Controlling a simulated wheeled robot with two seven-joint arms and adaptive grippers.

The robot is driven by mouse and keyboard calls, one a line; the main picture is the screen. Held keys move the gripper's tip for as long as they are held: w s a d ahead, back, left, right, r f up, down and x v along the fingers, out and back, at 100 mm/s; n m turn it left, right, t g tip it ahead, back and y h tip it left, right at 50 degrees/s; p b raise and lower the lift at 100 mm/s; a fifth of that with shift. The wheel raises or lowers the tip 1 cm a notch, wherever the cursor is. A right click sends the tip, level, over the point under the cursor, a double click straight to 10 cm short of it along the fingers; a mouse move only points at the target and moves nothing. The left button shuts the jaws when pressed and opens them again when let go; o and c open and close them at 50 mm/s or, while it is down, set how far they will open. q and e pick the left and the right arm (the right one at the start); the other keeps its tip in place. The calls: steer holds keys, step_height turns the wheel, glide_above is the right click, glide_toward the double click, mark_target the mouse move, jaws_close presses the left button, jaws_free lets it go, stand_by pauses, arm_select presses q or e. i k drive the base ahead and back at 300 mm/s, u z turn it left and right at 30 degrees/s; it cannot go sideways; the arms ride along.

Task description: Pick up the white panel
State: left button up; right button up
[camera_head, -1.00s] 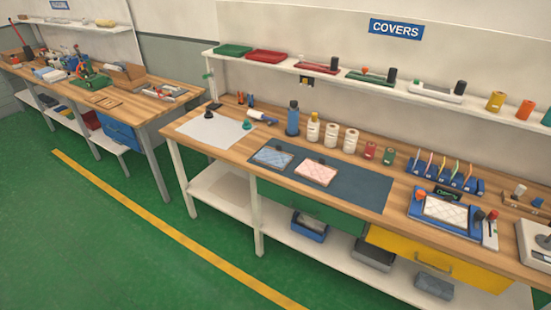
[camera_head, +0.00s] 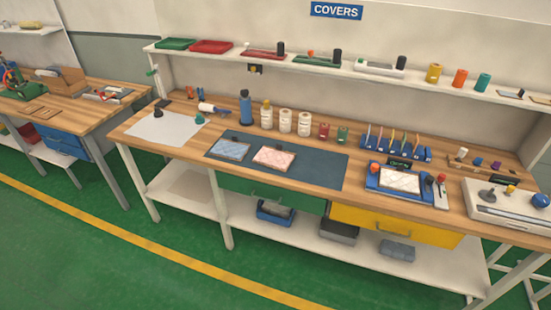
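A white quilted panel (camera_head: 400,180) lies on a blue fixture (camera_head: 372,185) towards the right of the workbench. A blue patterned panel (camera_head: 230,151) and a pink patterned panel (camera_head: 273,158) lie side by side on a dark blue-grey mat (camera_head: 318,168) at the middle of the bench. A plain white sheet (camera_head: 170,127) lies flat near the bench's left end. Neither of my grippers is in view.
The wooden workbench (camera_head: 300,199) has bottles and rolls along its back and a blue rack (camera_head: 392,148) behind the fixture. A white device (camera_head: 510,204) stands at the right end. An upper shelf (camera_head: 300,65) runs above. Green floor lies open in front.

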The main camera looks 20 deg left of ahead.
mark_target(398, 180)
steer(key=z, duration=1.95)
steer(key=i, duration=1.5)
steer(key=u, duration=2.85)
